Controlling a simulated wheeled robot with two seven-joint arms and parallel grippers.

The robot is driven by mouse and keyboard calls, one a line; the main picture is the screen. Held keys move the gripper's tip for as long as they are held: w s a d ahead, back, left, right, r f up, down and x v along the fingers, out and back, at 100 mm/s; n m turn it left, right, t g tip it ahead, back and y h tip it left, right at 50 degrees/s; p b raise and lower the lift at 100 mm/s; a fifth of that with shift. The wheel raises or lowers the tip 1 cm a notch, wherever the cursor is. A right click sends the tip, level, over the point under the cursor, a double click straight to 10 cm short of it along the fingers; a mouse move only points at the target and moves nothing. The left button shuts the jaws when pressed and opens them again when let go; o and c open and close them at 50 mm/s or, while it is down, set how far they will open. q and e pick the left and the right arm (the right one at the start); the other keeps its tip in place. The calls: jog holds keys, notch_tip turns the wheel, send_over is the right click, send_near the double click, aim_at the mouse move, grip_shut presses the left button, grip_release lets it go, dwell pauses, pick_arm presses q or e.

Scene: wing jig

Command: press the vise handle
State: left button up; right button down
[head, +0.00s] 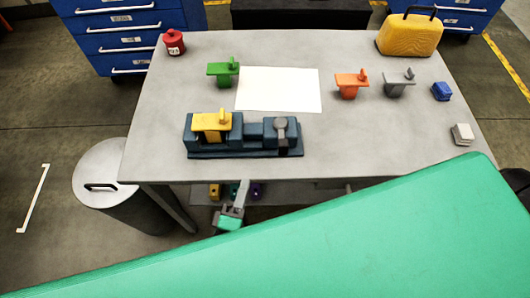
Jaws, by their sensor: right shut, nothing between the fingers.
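The dark blue vise (255,136) stands on the grey table near its front edge, left of centre. A yellow part (211,124) sits at the left end of the vise. The vise handle (281,130), a grey lever with a round end, is at the right end. My right gripper (243,186) is just off the table's front edge, below and left of the handle in the picture, apart from the vise. Its fingers look thin and together, with nothing held. My left gripper does not show.
A white sheet (278,89) lies behind the vise. Green (223,72), orange (350,85) and grey (398,86) parts stand around it. A red can (174,43), yellow case (409,36), blue block (441,91) and pale block (462,134) are near the edges. The table right of the vise is clear.

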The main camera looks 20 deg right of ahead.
jog(key=w+d+p, duration=0.5)
jog(key=w+d, duration=0.2)
jog(key=d, duration=0.2)
jog(key=shift+w+p, duration=0.3)
dwell(0.3)
jog(key=shift+s, duration=0.1)
jog(key=shift+s+d+n+y, duration=0.1)
jog(key=shift+d+n+y, duration=0.2)
jog(key=shift+y, duration=0.1)
